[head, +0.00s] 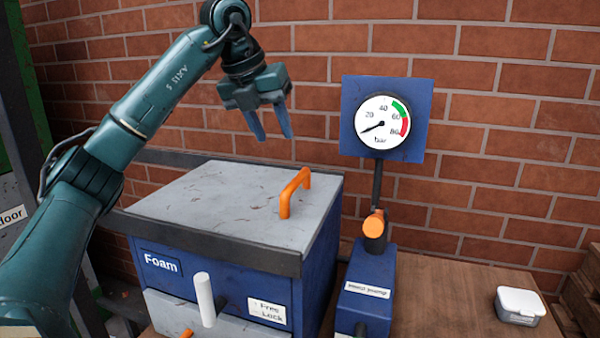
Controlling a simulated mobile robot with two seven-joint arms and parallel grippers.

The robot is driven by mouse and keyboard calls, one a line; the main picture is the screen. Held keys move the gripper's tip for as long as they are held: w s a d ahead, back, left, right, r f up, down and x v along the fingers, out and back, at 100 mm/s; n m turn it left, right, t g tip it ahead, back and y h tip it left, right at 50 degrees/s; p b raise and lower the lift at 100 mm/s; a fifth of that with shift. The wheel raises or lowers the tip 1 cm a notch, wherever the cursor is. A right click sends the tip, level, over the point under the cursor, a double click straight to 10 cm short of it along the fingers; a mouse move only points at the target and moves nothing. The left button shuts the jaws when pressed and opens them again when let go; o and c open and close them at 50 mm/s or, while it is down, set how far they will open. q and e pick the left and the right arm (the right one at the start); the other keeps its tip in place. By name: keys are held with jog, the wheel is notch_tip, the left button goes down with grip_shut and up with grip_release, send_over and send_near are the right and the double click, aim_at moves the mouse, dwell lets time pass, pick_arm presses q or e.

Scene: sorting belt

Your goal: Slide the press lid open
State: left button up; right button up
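The press (320,275) is a blue box labelled "Foam", standing on the wooden table. Its grey, scuffed lid (205,200) lies flat over the top and appears to cover it fully. An upright orange handle (293,192) is fixed near the lid's right side. My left gripper (275,136) is above the back of the lid, higher than the handle and a little to its left. Its blue fingers point down, apart, with nothing between them. It touches neither lid nor handle. My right gripper is out of view.
A white lever (205,300) and a "Free / Lock" label (267,311) are on the press front. Right of the press stands a blue hand pump (365,290) with an orange knob (374,224) and a pressure gauge (382,122). A small white-lidded box (520,304) sits farther right. A brick wall is behind.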

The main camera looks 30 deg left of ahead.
aim_at(294, 179)
pick_arm(q)
jog(key=x, duration=1.2)
jog(key=shift+s, duration=0.1)
grip_shut()
